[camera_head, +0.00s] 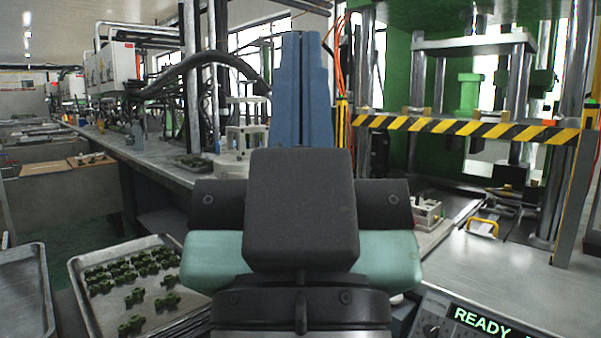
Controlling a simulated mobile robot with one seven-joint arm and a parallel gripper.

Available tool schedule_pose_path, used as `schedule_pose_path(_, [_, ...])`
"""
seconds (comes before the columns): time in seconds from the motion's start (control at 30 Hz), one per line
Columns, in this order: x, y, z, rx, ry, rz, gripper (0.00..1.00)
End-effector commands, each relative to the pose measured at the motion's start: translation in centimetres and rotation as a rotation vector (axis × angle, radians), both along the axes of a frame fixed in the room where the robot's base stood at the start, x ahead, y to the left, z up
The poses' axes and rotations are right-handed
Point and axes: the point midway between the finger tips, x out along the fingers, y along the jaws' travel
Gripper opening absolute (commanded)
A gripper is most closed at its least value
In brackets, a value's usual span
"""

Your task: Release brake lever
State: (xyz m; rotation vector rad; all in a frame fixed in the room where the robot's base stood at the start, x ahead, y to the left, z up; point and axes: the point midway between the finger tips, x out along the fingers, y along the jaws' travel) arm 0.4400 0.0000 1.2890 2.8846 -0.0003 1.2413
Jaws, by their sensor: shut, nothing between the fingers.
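I cannot pick out a brake lever with certainty in the head view. A small yellow handle (482,228) stands on the press bed at the right, and I cannot tell whether it is a lever. My own dark and teal arm link fills the lower middle and hides what lies behind it. My gripper's fingers do not show.
A green press (470,45) with a yellow-black striped bar (465,127) stands at the right. A control panel (470,322) reads READY at the bottom right. A metal tray (80,268) of green parts (130,274) lies at the lower left. A long workbench (150,165) runs back at left.

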Motion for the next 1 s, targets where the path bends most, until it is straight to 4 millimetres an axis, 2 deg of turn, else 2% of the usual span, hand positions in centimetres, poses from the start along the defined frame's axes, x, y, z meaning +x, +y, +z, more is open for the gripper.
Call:
schedule_pose_path(0.03, [0.0,0.0,3.7,0.000,0.000,0.000,0.00])
schedule_pose_path(0.5, [0.0,0.0,19.8,0.000,0.000,0.001,0.00])
schedule_pose_path(0.6, [0.0,0.1,22.5,0.000,0.000,0.001,0.00])
schedule_pose_path(0.77, [0.0,0.1,24.4,0.000,0.000,0.001,0.00])
schedule_pose_path(1.0, [0.0,0.1,24.1,-0.001,0.001,0.002,0.00])
